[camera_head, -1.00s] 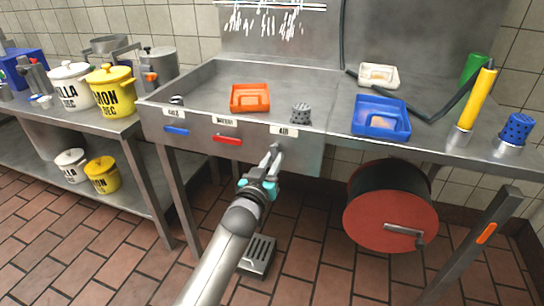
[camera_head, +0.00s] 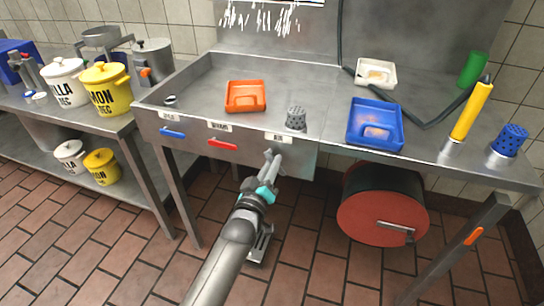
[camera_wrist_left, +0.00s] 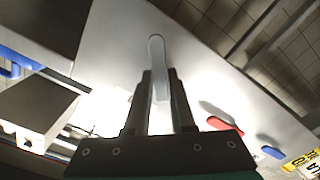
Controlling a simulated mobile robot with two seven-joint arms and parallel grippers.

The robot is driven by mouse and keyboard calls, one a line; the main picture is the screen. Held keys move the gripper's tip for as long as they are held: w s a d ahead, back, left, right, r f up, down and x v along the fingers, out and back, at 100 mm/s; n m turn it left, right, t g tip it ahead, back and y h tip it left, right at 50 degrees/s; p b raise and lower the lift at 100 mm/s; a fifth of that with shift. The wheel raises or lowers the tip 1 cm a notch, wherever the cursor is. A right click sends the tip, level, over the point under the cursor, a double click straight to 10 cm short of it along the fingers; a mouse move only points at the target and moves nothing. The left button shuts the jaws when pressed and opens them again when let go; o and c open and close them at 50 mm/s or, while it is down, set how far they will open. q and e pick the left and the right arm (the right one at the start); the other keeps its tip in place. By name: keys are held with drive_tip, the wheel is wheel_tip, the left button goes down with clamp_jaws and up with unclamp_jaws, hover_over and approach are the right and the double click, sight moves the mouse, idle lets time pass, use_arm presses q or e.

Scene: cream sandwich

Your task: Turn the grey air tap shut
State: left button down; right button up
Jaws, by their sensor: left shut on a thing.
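The grey air tap (camera_wrist_left: 157,60) shows in the left wrist view as a pale grey lever on the metal front panel. My left gripper (camera_wrist_left: 161,78) is shut on it, with one dark finger on each side. In the head view my left gripper (camera_head: 272,159) is at the panel just below the white air label (camera_head: 279,137), and it largely hides the tap there. The tap's lever runs roughly along the fingers in the left wrist view. My right gripper is not in view.
The red tap (camera_head: 222,144) and blue tap (camera_head: 172,132) lie to the left on the same panel. A red hose reel (camera_head: 383,217) hangs below the counter at right. An orange tray (camera_head: 245,97) and a blue tray (camera_head: 376,125) are on top.

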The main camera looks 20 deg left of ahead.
use_arm(q)
drive_tip(key=shift+d+r+n+p, duration=0.15)
drive_tip(key=shift+r+n+p, duration=0.3)
drive_tip(key=shift+n, duration=1.3)
drive_tip(key=shift+d+r+n+p, duration=0.2)
drive_tip(key=shift+n+p, duration=0.5)
drive_tip(key=shift+n, duration=1)
drive_tip(key=shift+d+r+n+p, duration=0.1)
drive_tip(key=shift+r+n+p, duration=0.35)
drive_tip(key=shift+n, duration=1.3)
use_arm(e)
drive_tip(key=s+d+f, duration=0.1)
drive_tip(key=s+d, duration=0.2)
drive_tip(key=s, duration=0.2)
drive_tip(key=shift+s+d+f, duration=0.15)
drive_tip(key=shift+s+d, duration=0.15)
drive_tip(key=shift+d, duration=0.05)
use_arm(q)
drive_tip(key=shift+f, duration=0.1)
drive_tip(key=c, duration=0.8)
unclamp_jaws()
drive_tip(key=shift+o, duration=0.2)
drive_tip(key=shift+s, duration=0.1)
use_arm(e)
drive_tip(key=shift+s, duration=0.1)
